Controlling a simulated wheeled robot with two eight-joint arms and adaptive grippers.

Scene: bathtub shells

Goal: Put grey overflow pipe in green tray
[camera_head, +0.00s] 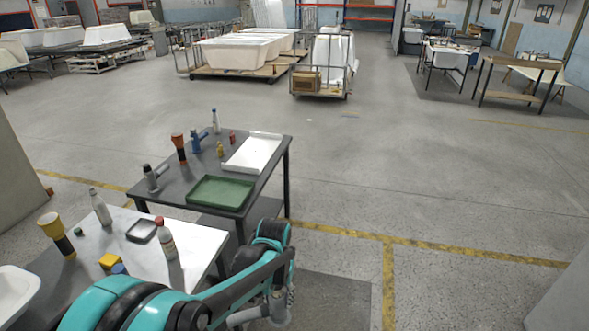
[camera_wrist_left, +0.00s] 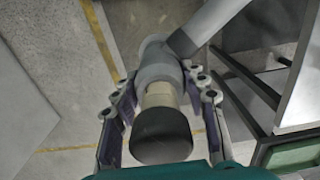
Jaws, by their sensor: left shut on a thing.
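The green tray (camera_head: 221,192) lies at the front right of the dark table and looks empty. Its green also seems to show at the lower right corner of the left wrist view (camera_wrist_left: 292,156). My left gripper (camera_head: 283,292) is low in front of the tables, right of the white-topped one and apart from the tray. It is shut around the grey overflow pipe (camera_wrist_left: 160,66), with fingers on both sides of it. The pipe has a slanted side branch and a dark end cap toward the wrist camera. In the head view the pipe (camera_head: 243,317) is partly hidden by my arm. My right gripper is not seen.
The dark table (camera_head: 170,200) also bears a white tray (camera_head: 252,153), a grey fitting (camera_head: 152,178), a blue fitting (camera_head: 199,140) and small bottles. Floor to the right is clear.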

